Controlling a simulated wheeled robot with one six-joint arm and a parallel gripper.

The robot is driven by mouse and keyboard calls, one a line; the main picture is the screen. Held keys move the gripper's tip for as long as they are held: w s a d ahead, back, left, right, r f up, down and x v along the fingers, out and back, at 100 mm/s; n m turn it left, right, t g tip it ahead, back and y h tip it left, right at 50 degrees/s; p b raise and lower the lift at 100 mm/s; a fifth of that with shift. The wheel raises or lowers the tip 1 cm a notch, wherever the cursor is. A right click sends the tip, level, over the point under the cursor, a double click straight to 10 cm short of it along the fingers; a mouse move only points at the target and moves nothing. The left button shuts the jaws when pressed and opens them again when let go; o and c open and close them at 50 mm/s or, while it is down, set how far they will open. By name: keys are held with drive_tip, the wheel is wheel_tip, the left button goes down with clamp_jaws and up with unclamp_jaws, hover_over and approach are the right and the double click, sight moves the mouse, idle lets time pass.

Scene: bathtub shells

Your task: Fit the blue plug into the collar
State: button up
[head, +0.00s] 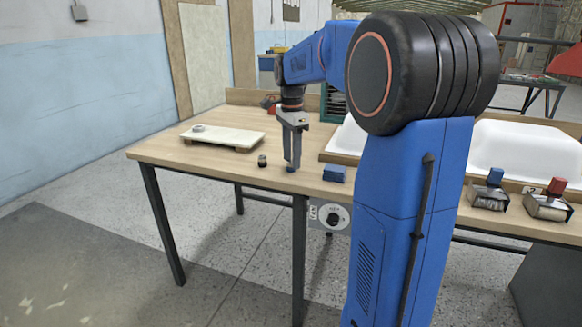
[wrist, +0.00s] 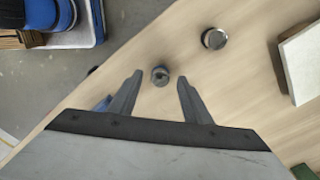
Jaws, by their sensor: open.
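The blue plug (head: 290,169) stands on the wooden table below my gripper (head: 291,158) in the head view, mostly hidden by the fingers. In the wrist view, a small round piece with a grey top, which appears to be this plug (wrist: 160,76), lies between the spread fingertips of my gripper (wrist: 158,82). The fingers are open, with a gap on both sides of it. The collar (head: 198,128) appears as a small grey ring on a pale board (head: 235,138) at the table's left. The board's edge (wrist: 305,60) shows at right in the wrist view; its collar is out of that frame.
A dark, grey-topped cylinder (head: 262,160) stands between gripper and board; it also shows in the wrist view (wrist: 214,39). A blue block (head: 334,174) sits near the front edge. White tub shells (head: 525,148) and two brush-like tools (head: 488,192) are at right.

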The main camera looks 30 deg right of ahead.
drive_tip(key=shift+f, duration=0.25)
clamp_jaws()
